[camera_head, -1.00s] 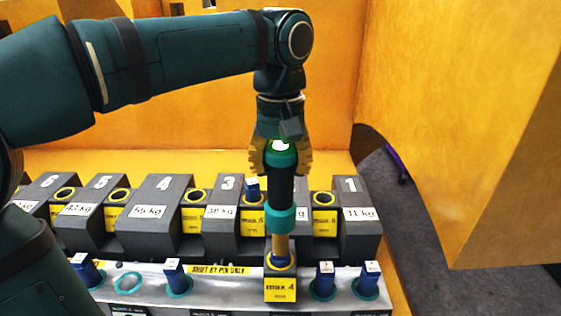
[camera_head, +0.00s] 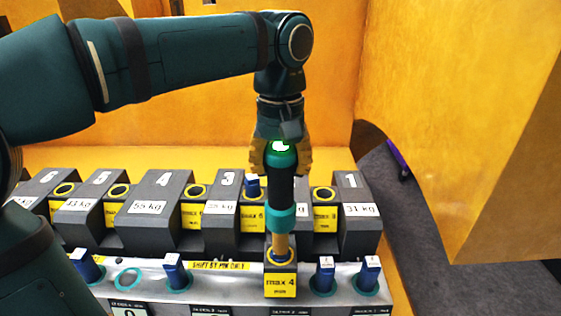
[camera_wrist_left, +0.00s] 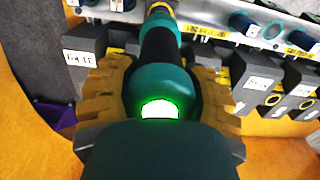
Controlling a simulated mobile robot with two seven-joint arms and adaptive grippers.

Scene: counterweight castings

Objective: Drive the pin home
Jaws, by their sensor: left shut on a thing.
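My left gripper (camera_head: 281,160) is shut on the upper end of an upright tool (camera_head: 280,190) with a black and teal handle, a green light at its top and a tan lower rod. In the left wrist view, the yellow fingers of the left gripper (camera_wrist_left: 160,95) lie on both sides of the tool (camera_wrist_left: 158,45). The rod reaches down to a dark block with a yellow "max 4 min" label (camera_head: 280,285). A little blue (camera_head: 270,256) shows around the rod's foot; I cannot tell how deep the pin there sits. My right gripper is out of view.
Numbered grey castings (camera_head: 155,207) with weight labels stand in a row behind, with yellow-ringed sockets between them. Blue pins (camera_head: 325,275) with white tags stand in teal rings on the silver rail (camera_head: 225,278) at the front. An orange wall (camera_head: 465,120) rises at the right.

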